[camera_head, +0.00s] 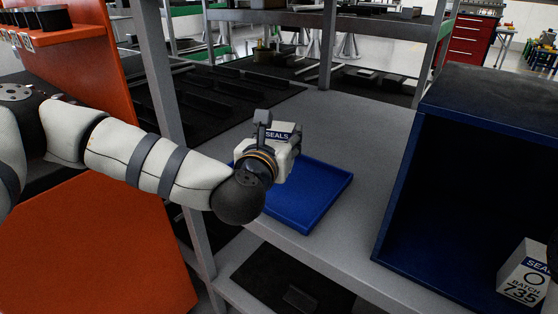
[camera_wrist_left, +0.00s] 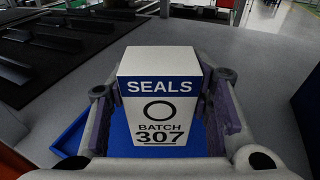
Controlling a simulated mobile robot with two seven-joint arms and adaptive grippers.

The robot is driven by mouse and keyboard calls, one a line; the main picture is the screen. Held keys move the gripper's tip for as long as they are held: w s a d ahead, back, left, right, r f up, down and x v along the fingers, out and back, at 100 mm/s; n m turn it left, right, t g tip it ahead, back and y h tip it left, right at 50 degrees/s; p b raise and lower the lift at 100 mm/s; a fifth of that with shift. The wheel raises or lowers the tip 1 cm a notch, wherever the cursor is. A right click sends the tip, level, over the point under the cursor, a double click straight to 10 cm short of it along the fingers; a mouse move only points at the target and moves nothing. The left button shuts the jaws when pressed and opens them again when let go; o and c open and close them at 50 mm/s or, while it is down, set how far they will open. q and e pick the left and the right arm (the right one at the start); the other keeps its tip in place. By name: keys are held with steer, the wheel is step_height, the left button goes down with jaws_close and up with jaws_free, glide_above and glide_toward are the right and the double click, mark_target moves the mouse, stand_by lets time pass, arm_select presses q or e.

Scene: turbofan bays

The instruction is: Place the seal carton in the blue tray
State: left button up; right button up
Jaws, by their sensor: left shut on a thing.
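The seal carton, white with a blue SEALS band, shows in the left wrist view (camera_wrist_left: 158,105) marked batch 307. In the head view the carton (camera_head: 280,133) is partly hidden behind my left gripper (camera_head: 273,140). The left gripper is shut on the carton, with a finger on each side of it. The blue tray (camera_head: 325,203) lies on the grey shelf, below and around the held carton in the head view. In the left wrist view the blue tray (camera_wrist_left: 72,138) shows beneath the carton. Whether the carton touches the tray floor cannot be told. My right gripper is not in view.
A dark blue open bin (camera_head: 440,190) stands on the shelf to the right. Another SEALS carton (camera_head: 523,275), marked batch 735, is in it. A grey rack post (camera_head: 163,70) rises left of the tray. The grey shelf (camera_head: 345,125) is clear behind the tray.

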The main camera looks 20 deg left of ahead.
arm_select(q)
steer(key=w+f, duration=0.1)
steer(key=f, duration=0.1)
steer(key=w+a+f, duration=0.1)
steer(key=f, duration=0.2)
steer(key=w+f+b, duration=0.1)
steer(key=f, duration=0.2)
steer(key=shift+w+a, duration=0.1)
steer(key=shift+a, duration=0.2)
steer(key=shift+r, duration=0.2)
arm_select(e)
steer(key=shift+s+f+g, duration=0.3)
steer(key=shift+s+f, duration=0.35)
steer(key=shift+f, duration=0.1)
arm_select(q)
steer(key=shift+f, duration=0.25)
steer(key=o, duration=1.2)
steer(key=shift+r, duration=0.1)
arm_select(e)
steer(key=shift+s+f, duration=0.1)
